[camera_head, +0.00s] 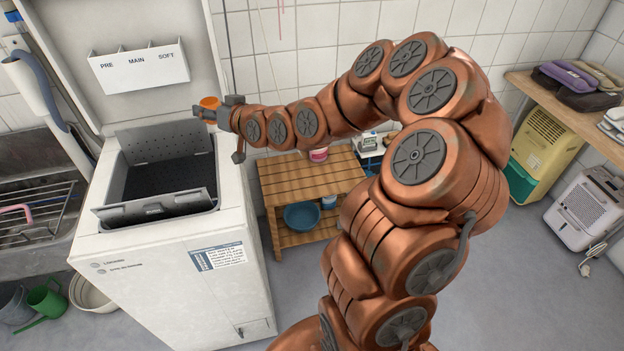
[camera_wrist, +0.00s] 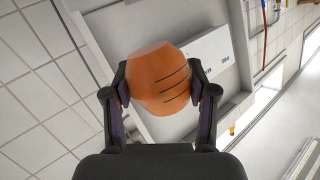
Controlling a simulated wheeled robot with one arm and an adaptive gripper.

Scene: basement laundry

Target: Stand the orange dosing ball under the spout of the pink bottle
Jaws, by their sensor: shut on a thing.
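The orange dosing ball (camera_head: 209,102) is held up in the air beside the raised lid of the white top-loading washer. In the wrist view the ball (camera_wrist: 160,80), with dark lines on its side, sits between both fingers. My gripper (camera_head: 212,114) is shut on it; both fingertips of the gripper (camera_wrist: 162,92) touch its sides. A small pink object (camera_head: 318,155) shows at the back of the slatted wooden table, partly hidden by my arm. I cannot tell whether it is the pink bottle, and no spout is visible.
The washer (camera_head: 180,265) stands open below my gripper, its drum flaps up. The wooden table (camera_head: 280,180) has bare slats at left and a blue basin (camera_head: 301,216) on its lower shelf. A sink with a rack (camera_head: 35,210) is at far left. A wall shelf (camera_head: 560,100) is at right.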

